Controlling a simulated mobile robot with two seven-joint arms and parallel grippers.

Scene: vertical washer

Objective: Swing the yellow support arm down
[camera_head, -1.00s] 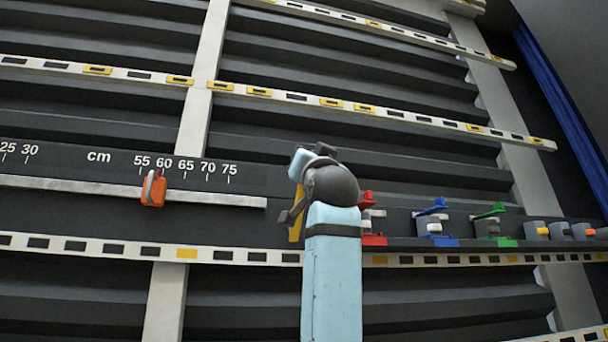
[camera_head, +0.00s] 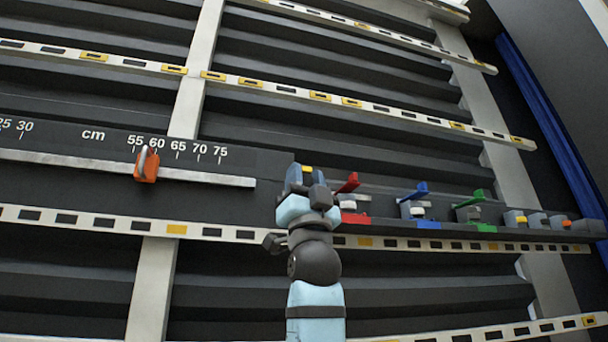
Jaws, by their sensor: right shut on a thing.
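My right gripper (camera_head: 306,180) reaches up from below in the middle of the view. It is shut on the yellow support arm (camera_head: 307,169), of which only a small yellow end shows between the fingers. The rest of that support arm and its mount are hidden behind my gripper and wrist. My left gripper is not in view.
Red (camera_head: 348,183), blue (camera_head: 413,192) and green (camera_head: 469,199) levers stand in a row just right of my gripper, the red one very close. An orange slider (camera_head: 147,165) sits on the cm scale rail (camera_head: 215,179) to the left. Perforated rails cross the dark ribbed panel.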

